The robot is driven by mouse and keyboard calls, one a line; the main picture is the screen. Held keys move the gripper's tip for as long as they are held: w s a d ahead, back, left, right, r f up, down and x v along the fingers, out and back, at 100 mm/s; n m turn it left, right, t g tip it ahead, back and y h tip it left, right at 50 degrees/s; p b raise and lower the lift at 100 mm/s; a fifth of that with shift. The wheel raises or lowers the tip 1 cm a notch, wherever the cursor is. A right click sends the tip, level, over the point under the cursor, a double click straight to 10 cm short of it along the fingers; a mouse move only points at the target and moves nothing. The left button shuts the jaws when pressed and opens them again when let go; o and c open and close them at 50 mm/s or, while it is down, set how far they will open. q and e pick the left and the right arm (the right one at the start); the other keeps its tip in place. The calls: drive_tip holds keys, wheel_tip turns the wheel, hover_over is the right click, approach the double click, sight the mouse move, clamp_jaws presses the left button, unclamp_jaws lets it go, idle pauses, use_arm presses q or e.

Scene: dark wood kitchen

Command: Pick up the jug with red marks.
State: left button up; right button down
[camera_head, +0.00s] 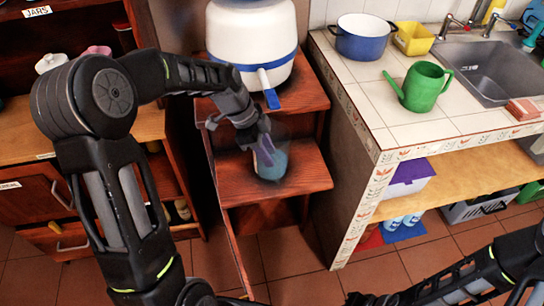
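A bluish, see-through jug (272,163) stands on the middle wooden step of a stepped stand. My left gripper (264,152) is at the jug, its purple-grey fingers overlapping the jug's upper left side. I cannot tell whether the fingers touch it or are closed on it. No red marks can be made out on the jug, which is partly hidden by the gripper. My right arm comes in at the lower right; its end (358,298) is at the bottom edge, and its finger state is unclear.
A white and blue water container (250,40) stands on the step above. On the tiled counter at right are a blue pot (362,44), a yellow container (413,38) and a green watering can (425,88). A dark cabinet (35,200) stands at left.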

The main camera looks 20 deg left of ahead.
idle(0.5)
use_arm(q)
clamp_jaws()
idle(1.3)
